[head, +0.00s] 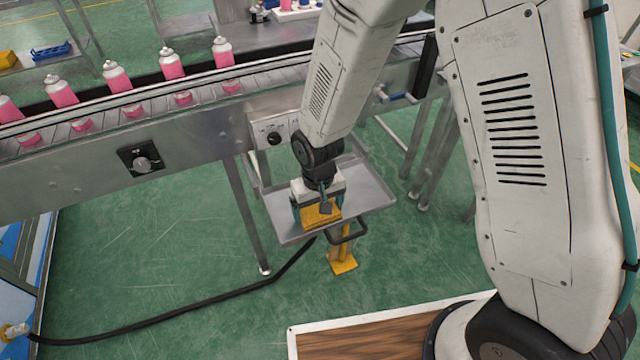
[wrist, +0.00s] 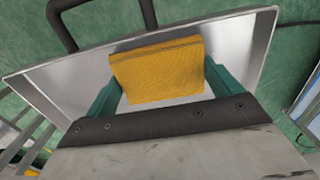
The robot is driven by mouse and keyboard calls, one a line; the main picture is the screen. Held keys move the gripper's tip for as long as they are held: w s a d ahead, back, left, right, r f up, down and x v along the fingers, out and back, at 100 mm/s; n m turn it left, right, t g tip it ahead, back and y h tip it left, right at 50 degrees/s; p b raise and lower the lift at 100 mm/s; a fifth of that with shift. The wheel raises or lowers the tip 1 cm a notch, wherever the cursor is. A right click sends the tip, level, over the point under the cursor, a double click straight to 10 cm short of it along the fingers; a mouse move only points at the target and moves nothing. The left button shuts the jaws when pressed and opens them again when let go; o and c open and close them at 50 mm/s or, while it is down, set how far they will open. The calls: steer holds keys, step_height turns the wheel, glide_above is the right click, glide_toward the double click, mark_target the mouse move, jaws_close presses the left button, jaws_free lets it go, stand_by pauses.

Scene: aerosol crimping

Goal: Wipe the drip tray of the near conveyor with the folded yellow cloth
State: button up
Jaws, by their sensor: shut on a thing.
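The folded yellow cloth (head: 318,216) is held by my gripper (head: 318,205) over the drip tray (head: 368,186), a shallow grey metal pan below the near conveyor (head: 185,133). In the wrist view the cloth (wrist: 157,70) sits between the two green fingers of my gripper (wrist: 158,80), which are shut on it. The metal floor and raised rim of the tray (wrist: 65,88) show around it. I cannot tell whether the cloth touches the tray. My gripper and arm hide part of the tray.
Several pink and white cans (head: 115,76) stand on the conveyor. A black handle (head: 350,233) is at the tray's front, above a yellow foot (head: 343,262). A black hose (head: 190,322) crosses the green floor. A conveyor leg (head: 247,215) stands left of the tray.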

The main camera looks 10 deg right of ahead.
mark_target(317, 210)
steer(key=shift+a+r, duration=0.2)
steer(key=shift+r, duration=0.8)
steer(key=shift+s+r, duration=0.1)
steer(key=shift+r, duration=0.55)
steer(key=shift+d+r, duration=0.1)
steer(key=shift+r, duration=2.2)
